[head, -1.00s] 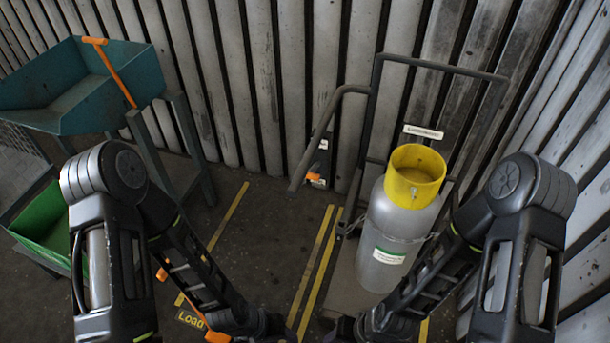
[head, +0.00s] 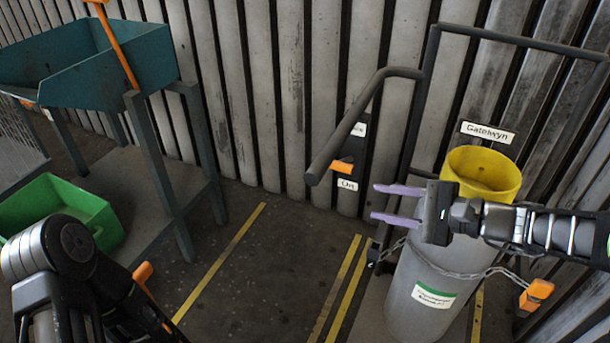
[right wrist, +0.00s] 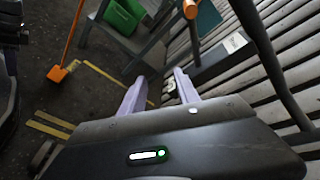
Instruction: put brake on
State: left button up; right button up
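The brake lever appears as a small orange tab (head: 343,167) on a dark plate behind the trolley's handle. A white "On" label (head: 347,184) is just below the tab, and another, partly hidden label (head: 359,129) is above it. My right gripper (head: 374,202) is open and empty, its two lilac fingers pointing left, right of and slightly below the tab in the head view. The fingers also show in the right wrist view (right wrist: 158,82), apart with nothing between them. My left arm is at the lower left in the head view; its gripper is out of view.
A grey cylinder (head: 425,285) with a yellow collar (head: 483,174) stands chained on the trolley (head: 425,80), close to my right arm. A teal hopper (head: 145,55) and green bin (head: 75,205) are at left. Floor between yellow lines (head: 222,262) is clear.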

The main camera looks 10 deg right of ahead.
aim_at(340, 167)
jog(key=a+r+n+y, duration=0.1)
jog(key=a+r+y, duration=0.2)
jog(key=r, duration=0.4)
jog(key=shift+s+r+n+y, duration=0.3)
jog(key=shift+s+r+y, duration=0.05)
jog(key=shift+s+y, duration=0.15)
jog(key=b+x, duration=0.1)
jog(key=x, duration=0.7)
jog(key=shift+c, duration=0.2)
grip_shut()
dwell(0.6)
